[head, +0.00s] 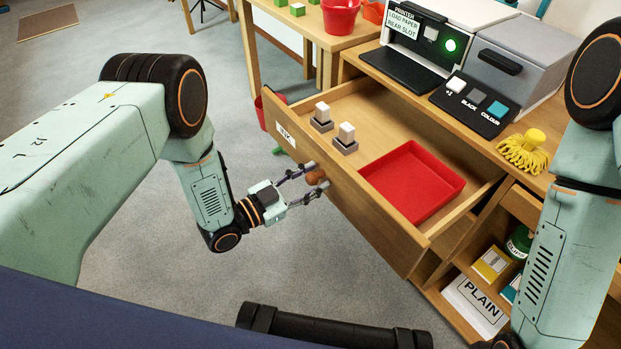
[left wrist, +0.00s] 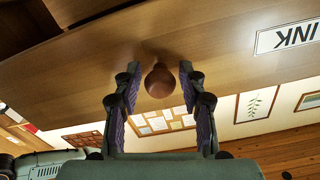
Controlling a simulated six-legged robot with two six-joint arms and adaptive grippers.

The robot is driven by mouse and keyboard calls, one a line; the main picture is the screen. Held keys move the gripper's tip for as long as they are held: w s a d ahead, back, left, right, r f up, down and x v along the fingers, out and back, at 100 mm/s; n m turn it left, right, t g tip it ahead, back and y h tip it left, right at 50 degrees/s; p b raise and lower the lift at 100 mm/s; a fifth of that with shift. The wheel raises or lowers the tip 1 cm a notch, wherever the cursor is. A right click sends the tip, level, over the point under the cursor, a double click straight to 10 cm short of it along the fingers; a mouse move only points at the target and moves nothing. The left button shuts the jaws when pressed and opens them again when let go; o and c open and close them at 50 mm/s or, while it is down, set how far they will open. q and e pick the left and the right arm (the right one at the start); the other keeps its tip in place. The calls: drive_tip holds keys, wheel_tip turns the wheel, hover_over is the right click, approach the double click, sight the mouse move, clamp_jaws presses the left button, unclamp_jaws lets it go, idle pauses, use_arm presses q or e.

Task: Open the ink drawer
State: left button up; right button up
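The ink drawer (head: 375,215) is pulled well out of the wooden desk, with its inside showing. It holds a red tray (head: 412,181) and two small white-topped blocks on dark bases (head: 322,116) (head: 346,137). Its round brown knob (head: 316,177) is on the front panel, and an INK label (left wrist: 287,34) shows in the left wrist view. My left gripper (head: 312,179) is at the knob, its fingers on either side. In the left wrist view, gaps show between the knob (left wrist: 160,81) and both fingers. My right gripper is hidden or out of frame.
A printer (head: 416,42) and a button panel (head: 472,104) stand on the desk, with a yellow tasselled object (head: 524,151) near its edge. Open shelves below hold a PLAIN paper pack (head: 477,304). Carpet in front of the drawer is clear.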

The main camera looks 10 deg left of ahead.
use_arm(q)
drive_tip(key=shift+o, duration=0.9)
drive_tip(key=shift+a, duration=0.1)
drive_tip(key=v, duration=1.2)
